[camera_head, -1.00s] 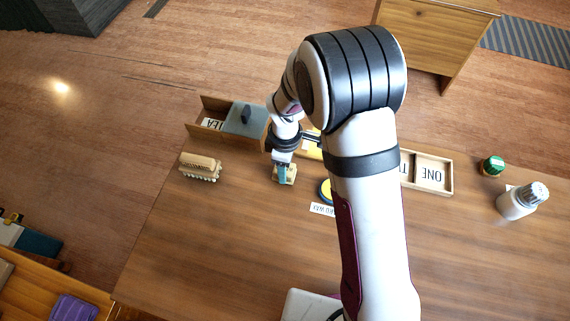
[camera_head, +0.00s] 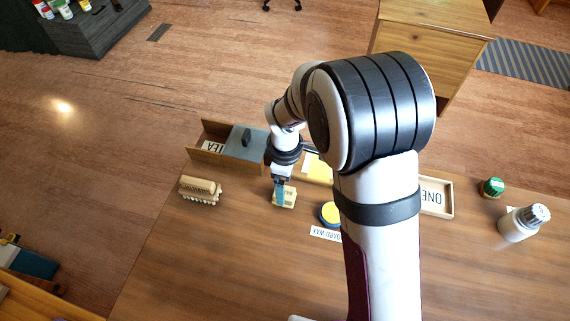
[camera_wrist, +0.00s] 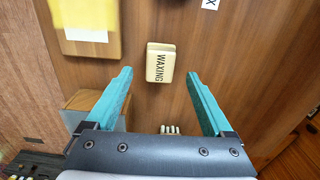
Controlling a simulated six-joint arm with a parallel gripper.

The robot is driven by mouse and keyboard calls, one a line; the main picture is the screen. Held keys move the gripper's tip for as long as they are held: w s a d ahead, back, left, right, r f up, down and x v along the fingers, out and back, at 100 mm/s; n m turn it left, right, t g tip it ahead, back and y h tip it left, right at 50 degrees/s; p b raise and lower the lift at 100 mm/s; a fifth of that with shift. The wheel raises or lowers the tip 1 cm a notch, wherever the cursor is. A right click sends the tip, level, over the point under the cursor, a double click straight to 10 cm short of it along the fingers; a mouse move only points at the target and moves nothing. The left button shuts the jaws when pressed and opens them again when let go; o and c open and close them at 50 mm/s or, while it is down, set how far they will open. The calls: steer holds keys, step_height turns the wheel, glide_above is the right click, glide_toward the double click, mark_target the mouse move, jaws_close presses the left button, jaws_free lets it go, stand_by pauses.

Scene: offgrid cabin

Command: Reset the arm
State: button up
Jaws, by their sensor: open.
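My gripper (camera_head: 279,190) has teal fingers and is over the workbench (camera_head: 220,260). In the wrist view my gripper (camera_wrist: 158,73) is open, its fingers wide apart with nothing between them. A small cream block marked WAXING (camera_wrist: 160,62) lies beyond and between the fingertips, apart from both. In the head view this pale block (camera_head: 288,198) is partly hidden behind the fingers. My arm hides part of the bench's middle.
A toothed brush (camera_head: 200,190) lies left of the gripper, and an open box with a grey lid (camera_head: 240,143) stands behind. A yellow-topped tin (camera_head: 329,213), tray marked ONE (camera_head: 437,197), green-capped jar (camera_head: 492,187) and white bottle (camera_head: 522,222) are to the right. The front left of the bench is clear.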

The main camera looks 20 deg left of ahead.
step_height(320, 180, up, 12)
steer(key=f, duration=0.1)
steer(key=s+d+r+m+y, duration=0.1)
steer(key=s+d+r+m, duration=0.1)
steer(key=s+d+m, duration=0.6)
steer(key=s+d+r+m, duration=0.2)
steer(key=s+d+m, duration=0.6)
steer(key=s+m, duration=0.4)
steer(key=m, duration=0.3)
steer(key=shift+d+r+m+y, duration=0.3)
steer(key=shift+r+m+y, duration=0.1)
